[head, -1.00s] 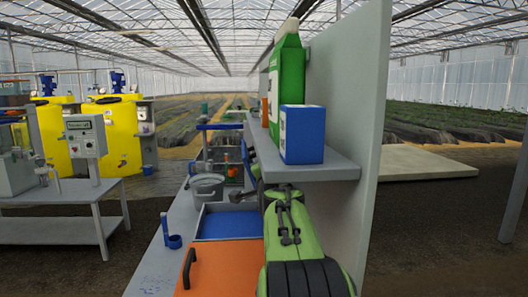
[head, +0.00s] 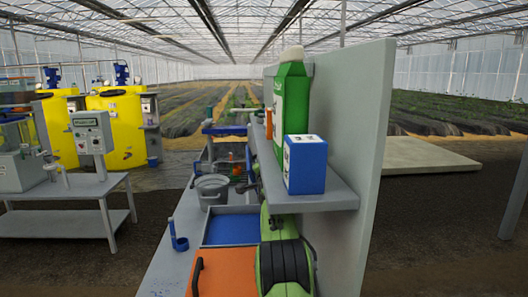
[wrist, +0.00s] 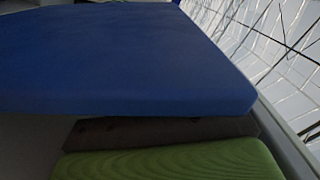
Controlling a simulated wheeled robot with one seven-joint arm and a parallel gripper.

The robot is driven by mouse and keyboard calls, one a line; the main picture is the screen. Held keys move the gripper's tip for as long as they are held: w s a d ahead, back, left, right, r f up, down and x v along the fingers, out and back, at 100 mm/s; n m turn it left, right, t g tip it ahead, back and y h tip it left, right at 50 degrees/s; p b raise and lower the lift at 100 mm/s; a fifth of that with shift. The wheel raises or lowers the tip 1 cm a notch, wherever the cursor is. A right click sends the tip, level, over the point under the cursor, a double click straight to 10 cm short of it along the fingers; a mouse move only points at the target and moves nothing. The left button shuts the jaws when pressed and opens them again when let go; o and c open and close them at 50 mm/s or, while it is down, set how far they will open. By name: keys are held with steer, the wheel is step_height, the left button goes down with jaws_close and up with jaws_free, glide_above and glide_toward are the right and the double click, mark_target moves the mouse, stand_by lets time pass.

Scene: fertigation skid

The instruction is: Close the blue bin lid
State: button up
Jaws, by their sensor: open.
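A broad blue panel (wrist: 120,60), which looks like the blue bin lid seen very close, fills the upper left of the wrist view. Its near edge runs across the middle. Below it are a dark strip and a green ribbed pad, which appear to be part of my gripper (wrist: 165,145). It is open with nothing seen held; I cannot tell whether it touches the panel. In the head view a blue-floored open tray (head: 232,230) sits on the bench. My gripper is hidden there behind the shelf and my green and black arm.
An orange box (head: 222,276) with a dark handle is at the bench's near end. A shelf (head: 325,197) with a blue and white carton (head: 304,165) and a green carton (head: 291,105) overhangs the right side.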

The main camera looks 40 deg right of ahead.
steer(key=shift+w+d+r+p, duration=0.3)
steer(key=shift+w+d+p, duration=0.25)
steer(key=shift+p, duration=0.5)
steer(key=shift+w+d+f+p, duration=0.15)
steer(key=shift+w+f+p, duration=0.1)
steer(key=shift+w+p, duration=0.1)
steer(key=shift+f, duration=0.15)
jaws_close()
